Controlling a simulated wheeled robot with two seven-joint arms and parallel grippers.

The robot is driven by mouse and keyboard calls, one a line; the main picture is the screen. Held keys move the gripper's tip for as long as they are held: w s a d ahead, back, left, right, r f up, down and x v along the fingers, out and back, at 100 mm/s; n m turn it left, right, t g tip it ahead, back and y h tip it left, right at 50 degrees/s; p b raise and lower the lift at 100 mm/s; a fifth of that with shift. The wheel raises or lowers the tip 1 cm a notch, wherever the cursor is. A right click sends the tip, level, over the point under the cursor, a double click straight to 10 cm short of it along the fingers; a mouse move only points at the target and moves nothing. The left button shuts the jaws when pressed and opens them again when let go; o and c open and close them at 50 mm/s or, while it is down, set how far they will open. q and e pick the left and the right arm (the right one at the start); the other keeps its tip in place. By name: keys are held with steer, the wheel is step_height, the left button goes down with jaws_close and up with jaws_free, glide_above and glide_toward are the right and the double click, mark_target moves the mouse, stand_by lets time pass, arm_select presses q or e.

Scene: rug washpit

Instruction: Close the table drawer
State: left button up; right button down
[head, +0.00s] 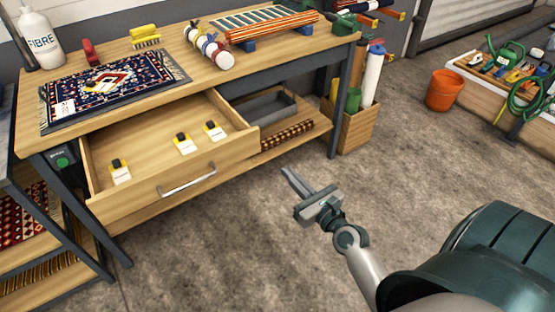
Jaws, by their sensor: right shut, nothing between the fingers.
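The table drawer (150,201) is pulled out from under the wooden table (205,82), at its left part. The drawer has a light wooden front with a silver bar handle (187,182). Several small yellow, white and black items lie inside it. My right gripper (290,177) is shut and empty. In the picture it is to the right of the drawer front, apart from it, over the concrete floor. My left gripper is not in view.
A patterned rug (108,86), a white bottle (38,38) and rolls stand on the tabletop. A lower shelf (290,142) holds a grey tray (262,106). A wooden bin (355,128) with rolls stands right of the table. An orange bucket (444,91) is farther right. Floor before the drawer is clear.

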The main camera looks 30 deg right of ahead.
steer(key=p, duration=0.1)
glide_toward(258, 141)
steer(key=w, duration=0.4)
steer(key=shift+w+a+r, duration=0.1)
steer(key=shift+w+a, duration=0.05)
steer(key=shift+w, duration=1.05)
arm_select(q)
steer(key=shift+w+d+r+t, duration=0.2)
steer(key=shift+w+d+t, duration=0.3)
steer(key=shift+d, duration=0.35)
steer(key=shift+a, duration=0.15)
